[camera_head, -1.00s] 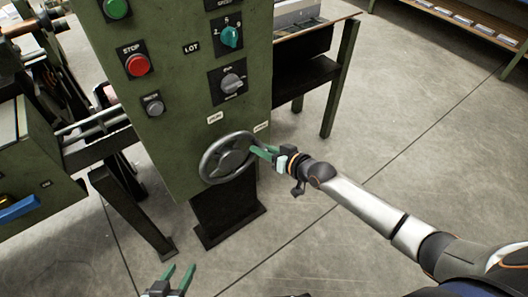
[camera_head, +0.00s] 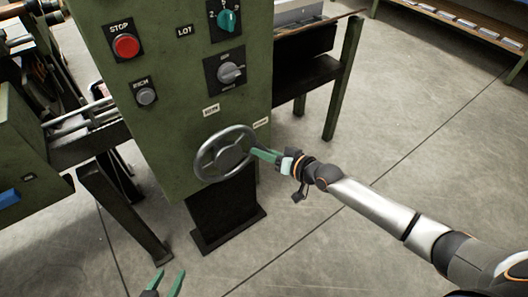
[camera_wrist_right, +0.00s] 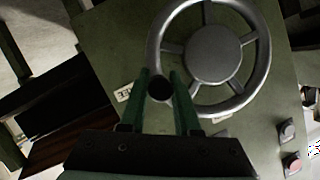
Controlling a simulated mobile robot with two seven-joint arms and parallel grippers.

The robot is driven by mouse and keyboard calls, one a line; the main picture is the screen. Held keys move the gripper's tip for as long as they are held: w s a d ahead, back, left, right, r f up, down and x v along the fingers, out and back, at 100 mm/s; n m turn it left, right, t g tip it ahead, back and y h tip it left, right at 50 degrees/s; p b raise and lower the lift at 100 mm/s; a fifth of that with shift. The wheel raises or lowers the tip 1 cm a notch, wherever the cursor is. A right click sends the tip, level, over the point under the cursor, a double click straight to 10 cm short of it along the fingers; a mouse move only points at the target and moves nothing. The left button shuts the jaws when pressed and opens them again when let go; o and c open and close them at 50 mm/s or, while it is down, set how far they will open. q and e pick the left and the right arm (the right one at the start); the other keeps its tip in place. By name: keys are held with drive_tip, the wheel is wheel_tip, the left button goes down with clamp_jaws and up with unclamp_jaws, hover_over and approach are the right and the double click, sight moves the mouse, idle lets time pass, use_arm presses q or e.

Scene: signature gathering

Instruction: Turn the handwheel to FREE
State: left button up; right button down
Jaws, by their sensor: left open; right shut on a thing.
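The grey metal handwheel (camera_head: 203,166) is mounted low on the front of the green machine cabinet. In the right wrist view, the wheel (camera_wrist_right: 262,62) shows its spokes and round hub. My right gripper (camera_head: 258,153) is at the wheel's right side, shut on a dark round knob (camera_wrist_right: 160,88), which shows between its green fingers beside the rim. Two small pale label plates sit above the wheel, one at upper left (camera_head: 211,110) and one at upper right (camera_head: 261,123). Their lettering is too small to read. My left gripper (camera_head: 169,280) is open and empty at the bottom edge.
Above the wheel are a red STOP button (camera_head: 126,46), a grey button (camera_head: 146,96), a grey selector knob (camera_head: 230,73) and a teal knob (camera_head: 228,20). A black pedestal (camera_head: 225,210) stands below. Bare concrete floor (camera_head: 330,240) lies to the right and in front.

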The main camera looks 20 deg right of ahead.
use_arm(q)
drive_tip(key=shift+w, duration=0.15)
use_arm(e)
drive_tip(key=shift+f, duration=0.1)
drive_tip(key=c, duration=0.9)
unclamp_jaws()
use_arm(q)
drive_tip(key=shift+d, duration=0.2)
use_arm(e)
drive_tip(key=shift+o, duration=1.4)
drive_tip(key=shift+s+d+r, duration=0.2)
drive_tip(key=shift+s, duration=0.05)
use_arm(q)
drive_tip(key=shift+s+d+r+g+p, duration=0.3)
drive_tip(key=shift+s+r+g+p, duration=0.2)
drive_tip(key=shift+p, duration=1.3)
use_arm(e)
drive_tip(key=v, duration=1.1)
drive_tip(key=shift+s+d, duration=0.15)
drive_tip(key=shift+s, duration=0.2)
use_arm(q)
drive_tip(key=shift+s+f, duration=0.1)
drive_tip(key=shift+s, duration=0.05)
